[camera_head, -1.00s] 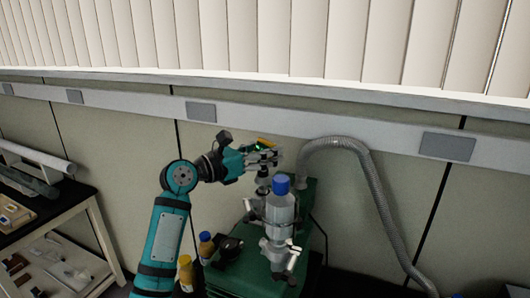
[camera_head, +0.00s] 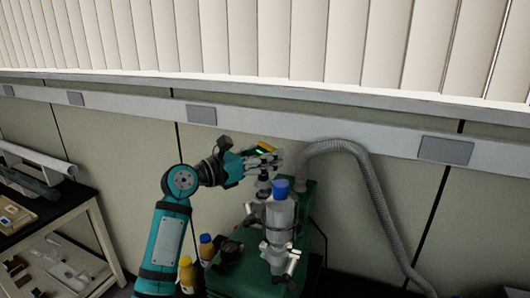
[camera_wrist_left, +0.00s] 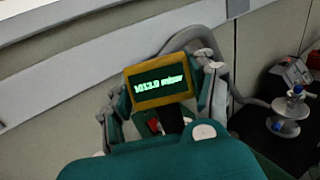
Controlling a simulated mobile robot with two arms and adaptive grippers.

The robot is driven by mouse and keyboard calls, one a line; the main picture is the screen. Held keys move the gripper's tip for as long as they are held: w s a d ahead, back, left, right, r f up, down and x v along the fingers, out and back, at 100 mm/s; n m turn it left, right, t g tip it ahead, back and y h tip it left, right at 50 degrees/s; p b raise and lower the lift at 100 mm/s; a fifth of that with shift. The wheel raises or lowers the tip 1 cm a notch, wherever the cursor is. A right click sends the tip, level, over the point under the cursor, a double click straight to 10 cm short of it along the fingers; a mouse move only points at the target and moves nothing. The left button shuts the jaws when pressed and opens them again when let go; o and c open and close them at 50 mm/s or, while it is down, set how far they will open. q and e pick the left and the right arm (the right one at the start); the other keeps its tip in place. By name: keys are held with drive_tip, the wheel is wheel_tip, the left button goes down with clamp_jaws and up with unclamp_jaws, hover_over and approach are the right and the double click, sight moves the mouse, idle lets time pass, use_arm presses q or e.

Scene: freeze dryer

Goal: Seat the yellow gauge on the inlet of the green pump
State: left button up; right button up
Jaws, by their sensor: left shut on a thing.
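The yellow gauge (camera_head: 266,148) is in my left gripper (camera_head: 272,162), which is shut on it above the back of the green pump (camera_head: 258,272). In the left wrist view the gauge (camera_wrist_left: 159,83) shows a lit display between the fingers of the gripper (camera_wrist_left: 165,95). A dark fitting (camera_head: 263,186) stands just under the gripper in the head view, and I take it to be the pump inlet. Whether the gauge touches it is hidden by the fingers. My right gripper is not in view.
A clear vessel with a blue cap (camera_head: 281,188) stands on the pump close to the gripper. A grey corrugated hose (camera_head: 372,190) arches at the right. Two bottles, one blue-capped (camera_head: 206,248) and one yellow (camera_head: 186,270), are at the left. A shelf cart (camera_head: 88,205) stands far left.

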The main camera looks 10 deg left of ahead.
use_arm(q)
drive_tip(key=shift+f, duration=0.1)
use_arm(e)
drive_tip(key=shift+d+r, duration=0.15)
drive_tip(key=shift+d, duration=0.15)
use_arm(q)
drive_tip(key=shift+f, duration=0.15)
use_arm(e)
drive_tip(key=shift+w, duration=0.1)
use_arm(q)
drive_tip(key=shift+f, duration=0.45)
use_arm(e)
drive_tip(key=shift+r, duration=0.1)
use_arm(q)
drive_tip(key=shift+p, duration=0.35)
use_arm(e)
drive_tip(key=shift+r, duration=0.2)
use_arm(q)
drive_tip(key=shift+p, duration=0.5)
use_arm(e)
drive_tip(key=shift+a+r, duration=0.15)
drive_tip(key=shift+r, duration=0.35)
use_arm(q)
drive_tip(key=shift+r+p, duration=0.1)
drive_tip(key=shift+p, duration=0.45)
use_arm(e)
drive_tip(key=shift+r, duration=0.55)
